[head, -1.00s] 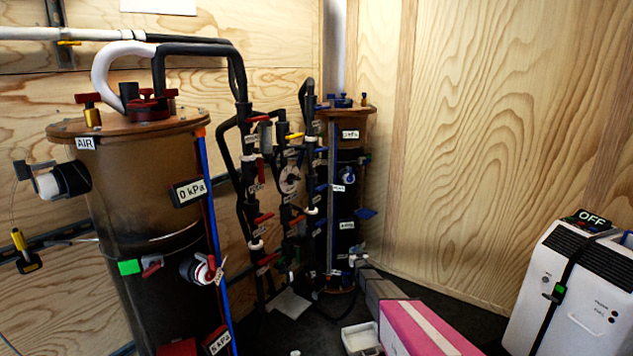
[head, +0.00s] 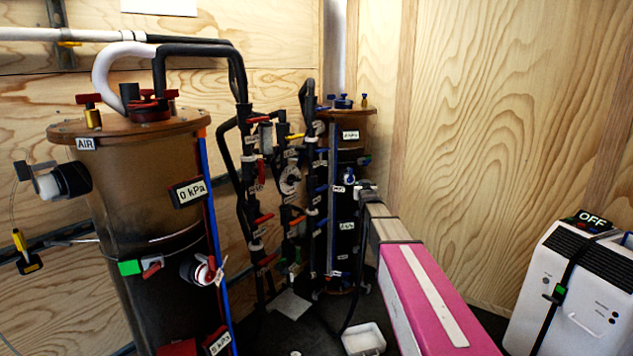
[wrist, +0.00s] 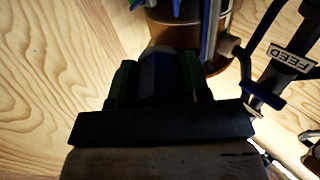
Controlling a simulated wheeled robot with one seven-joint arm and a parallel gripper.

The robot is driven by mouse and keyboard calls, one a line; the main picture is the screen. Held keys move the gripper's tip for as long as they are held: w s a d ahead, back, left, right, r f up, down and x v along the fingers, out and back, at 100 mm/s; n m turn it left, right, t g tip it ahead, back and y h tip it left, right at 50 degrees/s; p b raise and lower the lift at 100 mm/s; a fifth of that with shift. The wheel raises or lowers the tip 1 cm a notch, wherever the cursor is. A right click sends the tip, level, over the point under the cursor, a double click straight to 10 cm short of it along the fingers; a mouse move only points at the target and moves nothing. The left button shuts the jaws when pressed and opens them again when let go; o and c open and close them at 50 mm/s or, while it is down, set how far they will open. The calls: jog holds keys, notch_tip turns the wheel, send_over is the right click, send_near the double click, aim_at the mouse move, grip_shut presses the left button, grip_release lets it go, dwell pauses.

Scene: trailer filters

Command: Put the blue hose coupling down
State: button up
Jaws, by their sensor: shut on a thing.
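My gripper (head: 366,190) is raised in front of the far brown column (head: 350,125), at the end of my pink-cased arm. In the wrist view my gripper (wrist: 160,78) is shut, with dark green-edged fingers on both sides of a dim bluish piece, the blue hose coupling (wrist: 159,72). The coupling is in deep shadow there, and its far end is hard to make out. In the head view I cannot pick it out clearly at the gripper. A dark hose (head: 349,315) hangs down below the gripper to the floor; its upper end is hard to follow.
A white tray (head: 364,338) lies on the dark floor below my arm. Pipes with several coloured valves (head: 290,180) stand left of the gripper. A large brown column (head: 140,200) is at the near left, a white OFF unit (head: 580,290) at right.

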jog(key=s+a+r, duration=0.1)
jog(key=s+r, duration=1.5)
jog(key=r, duration=0.3)
jog(key=shift+r, duration=0.25)
jog(key=shift+a, duration=0.1)
jog(key=o, duration=1.3)
jog(key=shift+c, duration=0.2)
jog(key=shift+s, duration=0.15)
